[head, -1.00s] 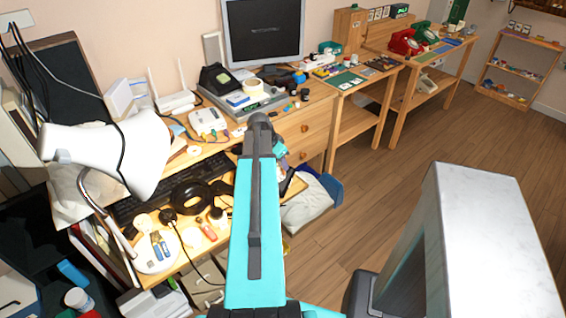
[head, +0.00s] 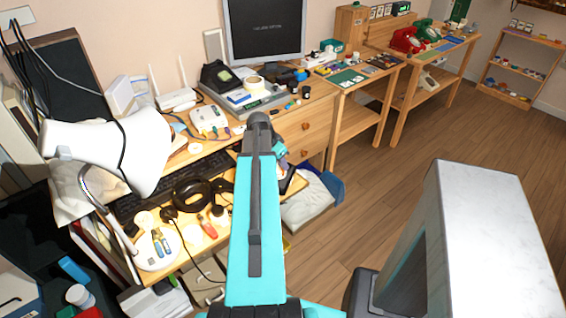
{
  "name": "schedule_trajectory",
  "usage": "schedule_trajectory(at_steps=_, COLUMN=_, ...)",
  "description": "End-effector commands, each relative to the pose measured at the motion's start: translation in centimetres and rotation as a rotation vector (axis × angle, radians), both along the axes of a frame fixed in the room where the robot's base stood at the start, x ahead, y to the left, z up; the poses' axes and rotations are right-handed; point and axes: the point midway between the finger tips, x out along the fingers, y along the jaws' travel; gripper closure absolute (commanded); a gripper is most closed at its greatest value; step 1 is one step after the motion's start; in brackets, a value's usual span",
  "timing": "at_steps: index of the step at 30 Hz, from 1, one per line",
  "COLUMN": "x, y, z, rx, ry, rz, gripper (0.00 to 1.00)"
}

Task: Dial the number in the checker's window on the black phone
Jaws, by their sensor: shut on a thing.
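A black phone-like object (head: 217,76) stands at the back of the desk, left of the monitor (head: 265,30). Its dial is too small to make out. The monitor shows a short line of text that I cannot read. I cannot pick out a checker's window or its number. My teal arm reaches up the middle of the view over the desk's front edge. The fingers of my gripper are hidden behind the arm link, so what they hold does not show.
A white lamp (head: 105,155), a black keyboard (head: 160,195) and headphones (head: 193,193) crowd the desk. A grey box (head: 255,103) lies before the black object. A red phone (head: 406,40) and a green phone (head: 424,31) stand on a far table.

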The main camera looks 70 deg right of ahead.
Motion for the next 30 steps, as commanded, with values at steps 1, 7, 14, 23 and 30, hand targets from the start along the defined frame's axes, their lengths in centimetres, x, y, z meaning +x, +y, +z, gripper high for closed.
schedule_trajectory(at_steps=1, x=0.1, y=0.2, z=0.0, rx=0.0, ry=0.0, rz=0.0, gripper=1.0)
schedule_trajectory(at_steps=7, x=0.3, y=0.8, z=0.1, rx=0.0, ry=0.0, rz=0.001, gripper=1.0)
schedule_trajectory(at_steps=14, x=0.4, y=1.1, z=0.2, rx=0.0, ry=0.0, rz=0.001, gripper=1.0)
schedule_trajectory(at_steps=23, x=0.5, y=1.1, z=0.2, rx=0.0, ry=0.0, rz=0.0, gripper=1.0)
schedule_trajectory(at_steps=30, x=0.9, y=1.7, z=0.4, rx=0.0, ry=0.0, rz=0.0, gripper=1.0)
